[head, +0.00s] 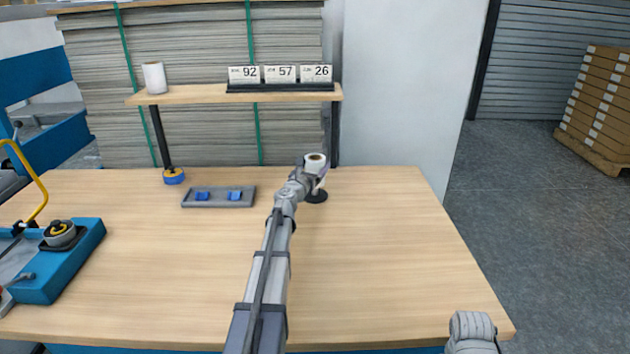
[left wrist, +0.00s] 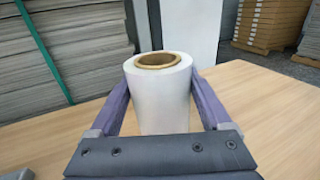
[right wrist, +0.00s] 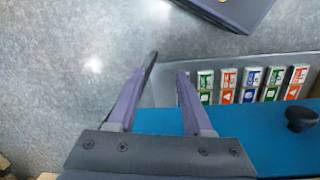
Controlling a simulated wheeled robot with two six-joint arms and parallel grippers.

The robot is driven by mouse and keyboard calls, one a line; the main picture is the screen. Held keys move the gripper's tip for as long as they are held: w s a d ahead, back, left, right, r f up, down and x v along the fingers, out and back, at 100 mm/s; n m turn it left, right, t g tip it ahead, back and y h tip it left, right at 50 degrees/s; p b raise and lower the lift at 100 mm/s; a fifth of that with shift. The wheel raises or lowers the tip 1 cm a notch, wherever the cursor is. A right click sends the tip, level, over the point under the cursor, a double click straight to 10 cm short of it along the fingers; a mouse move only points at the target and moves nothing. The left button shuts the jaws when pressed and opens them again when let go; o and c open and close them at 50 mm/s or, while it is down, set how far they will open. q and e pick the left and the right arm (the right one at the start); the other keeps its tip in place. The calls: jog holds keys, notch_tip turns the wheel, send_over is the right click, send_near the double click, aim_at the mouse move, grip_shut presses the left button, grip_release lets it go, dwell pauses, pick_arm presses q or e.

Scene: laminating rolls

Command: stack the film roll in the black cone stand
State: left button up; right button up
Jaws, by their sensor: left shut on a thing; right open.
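The film roll (head: 315,162) is white with a brown core and stands upright at the back middle of the table. My left gripper (head: 312,176) is shut on it, and in the left wrist view the fingers (left wrist: 160,105) press on both sides of the roll (left wrist: 160,92). The black cone stand (head: 317,196) shows only as a dark round base below the roll. Its cone is hidden, and I cannot tell whether the roll sits around it or above it. My right gripper (right wrist: 165,75) is open and empty, away from the roll.
A grey tray (head: 218,197) with blue pieces lies left of the stand. A shelf (head: 200,95) above the table's back holds another white roll (head: 155,78) and number cards (head: 280,75). A blue machine (head: 60,255) stands at the left. The table's front and right are clear.

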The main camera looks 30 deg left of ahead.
pick_arm(q)
jog(key=shift+f+b, duration=1.7)
jog(key=shift+f, duration=0.1)
jog(key=shift+f+b, duration=0.45)
jog(key=o, duration=1.4)
jog(key=shift+r, duration=0.1)
jog(key=shift+r, duration=0.15)
